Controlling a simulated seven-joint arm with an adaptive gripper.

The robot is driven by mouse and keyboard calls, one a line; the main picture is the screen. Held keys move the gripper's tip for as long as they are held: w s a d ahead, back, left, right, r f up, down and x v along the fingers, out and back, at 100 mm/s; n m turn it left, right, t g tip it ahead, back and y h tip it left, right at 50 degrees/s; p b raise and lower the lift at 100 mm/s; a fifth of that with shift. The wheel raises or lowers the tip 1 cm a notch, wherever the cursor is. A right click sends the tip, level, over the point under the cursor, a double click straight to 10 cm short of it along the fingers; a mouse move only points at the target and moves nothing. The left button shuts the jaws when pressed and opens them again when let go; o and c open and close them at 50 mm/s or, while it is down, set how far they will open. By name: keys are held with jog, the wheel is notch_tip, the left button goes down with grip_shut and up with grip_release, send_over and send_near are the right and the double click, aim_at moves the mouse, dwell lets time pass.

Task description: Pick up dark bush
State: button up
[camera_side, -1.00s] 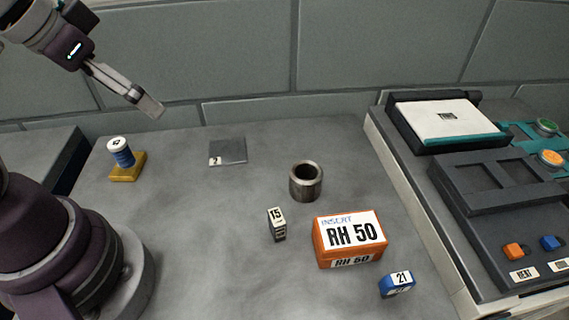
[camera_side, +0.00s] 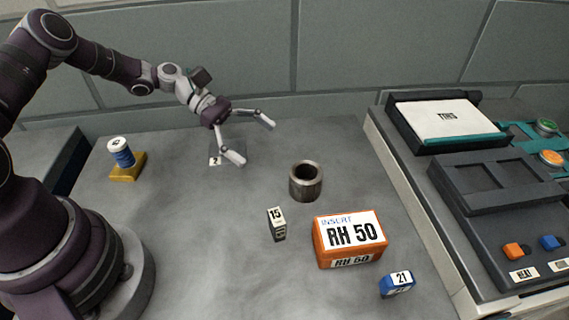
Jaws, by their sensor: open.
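The dark bush (camera_side: 305,182) is a hollow dark metal ring standing upright on the grey table, with its open top facing up. My gripper (camera_side: 254,141) is open and empty, up and left of the bush in the side view. Its two fingers are spread wide, and the nearer fingertip is apart from the bush. Its height above the table is hard to tell.
A small dark block marked 15 (camera_side: 277,224), an orange box marked RH 50 (camera_side: 349,240) and a blue block marked 21 (camera_side: 397,284) lie in front of the bush. A blue spool on a yellow base (camera_side: 122,155) stands left. A dark machine (camera_side: 500,215) stands right.

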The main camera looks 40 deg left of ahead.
aim_at(306, 176)
jog(key=shift+w+a+f+n+t+h, duration=0.1)
jog(key=shift+w+f+n+t+h, duration=0.15)
jog(key=shift+n, duration=0.25)
jog(key=x, duration=1)
jog(key=shift+f, duration=0.2)
jog(key=c, duration=1.3)
